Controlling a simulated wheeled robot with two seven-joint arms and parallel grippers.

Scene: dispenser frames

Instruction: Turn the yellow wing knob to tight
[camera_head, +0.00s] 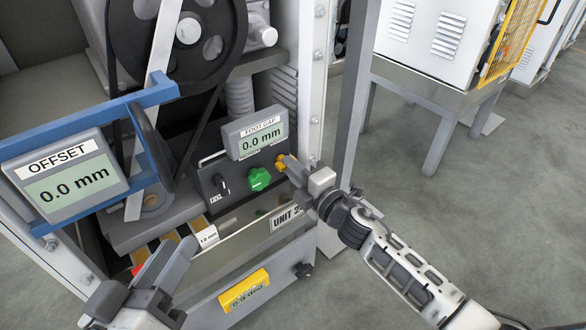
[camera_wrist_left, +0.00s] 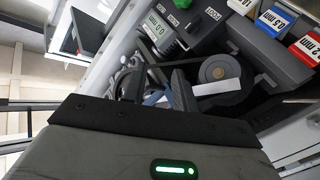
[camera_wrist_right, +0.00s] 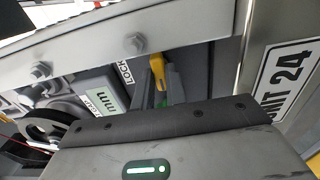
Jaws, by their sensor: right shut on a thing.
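The yellow wing knob (camera_head: 280,163) is on the dark control panel, right of a green knob (camera_head: 260,179). My right gripper (camera_head: 288,166) is shut on the yellow knob. In the right wrist view the knob (camera_wrist_right: 156,68) shows between the fingers (camera_wrist_right: 160,88), near a label reading LOCK (camera_wrist_right: 126,73); its exact angle is hard to read. My left gripper (camera_head: 165,265) is open and empty in front of the machine at the lower left. Its fingers (camera_wrist_left: 156,92) stand apart in the left wrist view.
The FOOT GAP display (camera_head: 262,133) reads 0.0 mm just above the knobs. The OFFSET display (camera_head: 66,178) on a blue frame also reads 0.0 mm. A black switch (camera_head: 222,184) sits left of the green knob. A white post (camera_head: 312,80) rises beside my right gripper. Floor on the right is open.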

